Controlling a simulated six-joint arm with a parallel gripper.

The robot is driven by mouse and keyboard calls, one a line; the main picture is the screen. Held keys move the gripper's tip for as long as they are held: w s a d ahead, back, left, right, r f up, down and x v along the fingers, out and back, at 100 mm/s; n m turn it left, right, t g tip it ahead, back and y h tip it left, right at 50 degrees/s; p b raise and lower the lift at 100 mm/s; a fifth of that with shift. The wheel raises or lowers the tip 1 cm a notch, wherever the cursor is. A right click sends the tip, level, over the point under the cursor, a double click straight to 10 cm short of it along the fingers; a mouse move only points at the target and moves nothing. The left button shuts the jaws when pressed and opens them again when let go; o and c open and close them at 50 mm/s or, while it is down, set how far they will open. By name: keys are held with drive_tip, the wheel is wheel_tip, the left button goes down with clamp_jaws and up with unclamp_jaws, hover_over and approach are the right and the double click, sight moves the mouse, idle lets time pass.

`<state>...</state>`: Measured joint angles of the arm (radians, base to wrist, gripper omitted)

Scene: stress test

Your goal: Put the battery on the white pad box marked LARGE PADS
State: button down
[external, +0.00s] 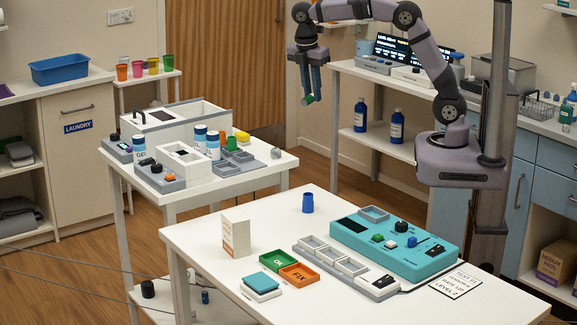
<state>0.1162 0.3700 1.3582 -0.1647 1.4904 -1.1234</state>
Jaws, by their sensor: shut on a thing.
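No white box with a readable LARGE PADS label shows. A brown box (555,259) on the low shelf at the right reads MEDIUM PADS. Another white box with a purple label (573,287) is cut off by the right picture edge, and its marking cannot be read.
The front table holds a teal tester (394,246), grey tray (346,265), blue cup (308,203), standing card (236,238), green OK tray (278,260) and orange FIX tray (299,274). A side table (193,203) holds bottles and devices. The front table's left rear is clear.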

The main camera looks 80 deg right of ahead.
drive_tip(key=f, duration=0.1)
drive_tip(key=w+f+n+h+b, duration=0.1)
drive_tip(key=f+b, duration=0.1)
drive_tip(key=shift+w+d+n+h, duration=0.3)
drive_tip(key=shift+n, duration=0.1)
drive_tip(key=w+a+r+n+t+h+b, duration=0.2)
drive_tip(key=w+a+n+t+h+b, duration=0.55)
drive_tip(key=w+a+n, duration=0.55)
drive_tip(key=n+t+y+b, duration=0.6)
drive_tip(key=n+t+y, duration=0.55)
drive_tip(key=y, duration=0.35)
hover_over(244, 215)
drive_tip(key=shift+f, duration=2.05)
drive_tip(key=shift+s+f+p, duration=0.1)
drive_tip(key=shift+f+p, duration=0.5)
drive_tip(key=shift+f, duration=4.4)
drive_tip(key=shift+f+b, duration=0.2)
drive_tip(key=shift+b, duration=0.15)
